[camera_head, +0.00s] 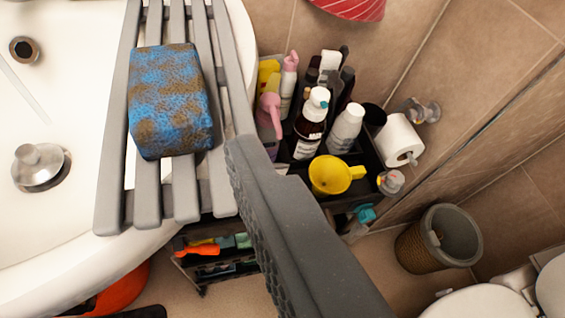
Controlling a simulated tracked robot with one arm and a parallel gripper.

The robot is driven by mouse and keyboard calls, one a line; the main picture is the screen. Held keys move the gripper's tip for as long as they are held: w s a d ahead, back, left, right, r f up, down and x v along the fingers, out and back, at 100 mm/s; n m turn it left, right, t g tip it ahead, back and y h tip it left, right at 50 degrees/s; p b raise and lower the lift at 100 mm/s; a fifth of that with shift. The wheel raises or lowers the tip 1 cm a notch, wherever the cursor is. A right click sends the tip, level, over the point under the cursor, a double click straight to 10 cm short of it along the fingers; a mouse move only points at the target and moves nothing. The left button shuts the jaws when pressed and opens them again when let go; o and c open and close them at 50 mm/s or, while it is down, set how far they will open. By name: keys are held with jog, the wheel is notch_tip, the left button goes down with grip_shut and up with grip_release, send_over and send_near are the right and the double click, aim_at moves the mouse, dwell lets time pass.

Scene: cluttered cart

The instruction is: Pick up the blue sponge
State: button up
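The blue sponge (172,100) is a block with blue and brown mottling. It lies on a grey slatted rack (112,165) across the white tub or basin, in the upper left of the view. One dark grey finger of my gripper (297,235) reaches up from the bottom edge, its tip to the lower right of the sponge and apart from it in the picture. Its ridged inner pad faces left with nothing against it, so the gripper looks open and empty. The other finger is not visible.
Lower shelves hold small items. A bin (440,237) stands at right. The tub (60,90) has a metal knob (40,165).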

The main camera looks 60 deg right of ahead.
aim_at(168, 98)
jog(key=w+d+f, duration=0.4)
jog(key=w, duration=0.1)
jog(key=shift+d+f, duration=0.1)
jog(key=shift+f, duration=0.15)
jog(key=shift+d+b+x, duration=0.25)
jog(key=shift+b+x, duration=0.75)
jog(key=shift+x, duration=1.6)
jog(key=shift+w+d+f, duration=0.2)
jog(key=shift+w+d, duration=0.05)
jog(key=shift+w, duration=0.05)
jog(key=c, duration=1)
